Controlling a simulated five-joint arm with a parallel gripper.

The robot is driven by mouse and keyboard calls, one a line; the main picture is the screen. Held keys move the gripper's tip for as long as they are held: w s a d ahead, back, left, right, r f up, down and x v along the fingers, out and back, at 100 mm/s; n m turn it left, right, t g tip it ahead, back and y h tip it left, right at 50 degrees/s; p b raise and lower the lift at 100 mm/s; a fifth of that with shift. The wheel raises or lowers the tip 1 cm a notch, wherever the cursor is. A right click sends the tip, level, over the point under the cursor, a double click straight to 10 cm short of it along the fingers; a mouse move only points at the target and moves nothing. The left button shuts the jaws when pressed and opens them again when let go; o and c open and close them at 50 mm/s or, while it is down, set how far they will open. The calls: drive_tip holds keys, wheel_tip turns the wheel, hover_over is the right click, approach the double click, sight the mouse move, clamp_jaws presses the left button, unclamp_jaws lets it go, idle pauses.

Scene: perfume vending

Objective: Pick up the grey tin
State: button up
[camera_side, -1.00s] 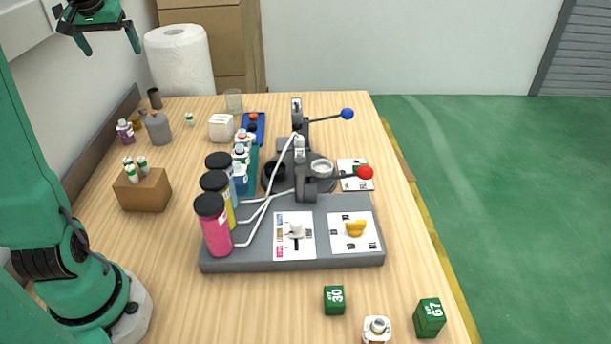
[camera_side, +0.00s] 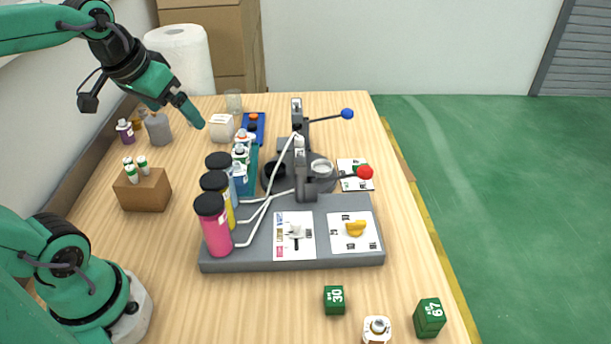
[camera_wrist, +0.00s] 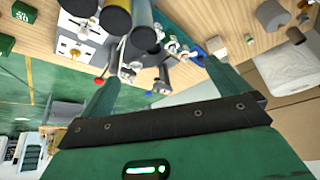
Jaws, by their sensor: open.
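The best match for the grey tin (camera_side: 158,129) is a grey rounded container with a narrow top.
A purple bottle (camera_side: 125,131) and a dark cup (camera_side: 154,98) stand near the tin. A brown block with small bottles (camera_side: 146,192) is in front. A white block (camera_side: 221,128) is to the right, and a paper roll (camera_side: 180,48) is behind. The dispenser base (camera_side: 342,257) fills the middle.

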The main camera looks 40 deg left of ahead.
drive_tip(key=s+d+f, duration=0.1)
drive_tip(key=s+d+f+m, duration=0.1)
drive_tip(key=s+d, duration=0.1)
drive_tip(key=s+d+f+m+h, duration=0.1)
drive_tip(key=d, duration=0.1)
drive_tip(key=shift+s+d+f, duration=0.2)
drive_tip(key=shift+d+f, duration=0.05)
drive_tip(key=shift+f, duration=0.1)
drive_tip(key=shift+c, duration=1.4)
